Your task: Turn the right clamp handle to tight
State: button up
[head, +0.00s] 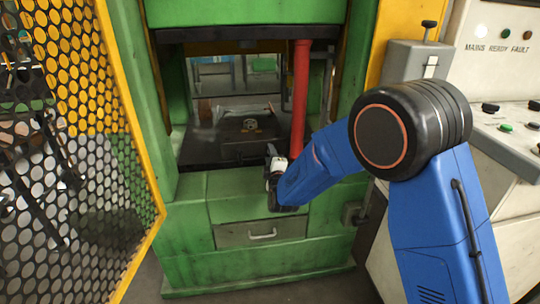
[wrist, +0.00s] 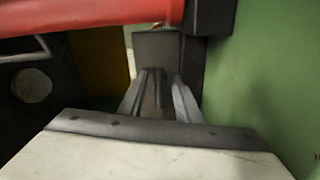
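My gripper (head: 272,152) is in front of the right side of the green press opening, just left of the lower end of a red upright bar (head: 299,100). In the wrist view, my gripper's two fingers (wrist: 160,75) stand a little apart, with a narrow gap between them. A dark grey block (wrist: 165,50) lies just beyond the fingertips; I cannot tell whether they touch it. The red bar (wrist: 90,12) crosses the top of the wrist view, apart from the fingers. I cannot clearly pick out the right clamp handle; the block may be part of it.
A dark bed plate (head: 215,150) with a small round fitting (head: 249,125) lies inside the press. A drawer (head: 262,232) is below. A yellow-framed mesh guard (head: 75,140) stands at the left. A control console (head: 510,125) is at the right, behind my arm.

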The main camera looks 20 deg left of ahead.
jog(key=shift+w, duration=0.15)
jog(key=shift+c, duration=0.3)
grip_shut()
jog(key=shift+m, duration=0.3)
jog(key=m, duration=0.3)
jog(key=shift+m, duration=0.3)
jog(key=m, duration=1.3)
jog(key=shift+m, duration=0.3)
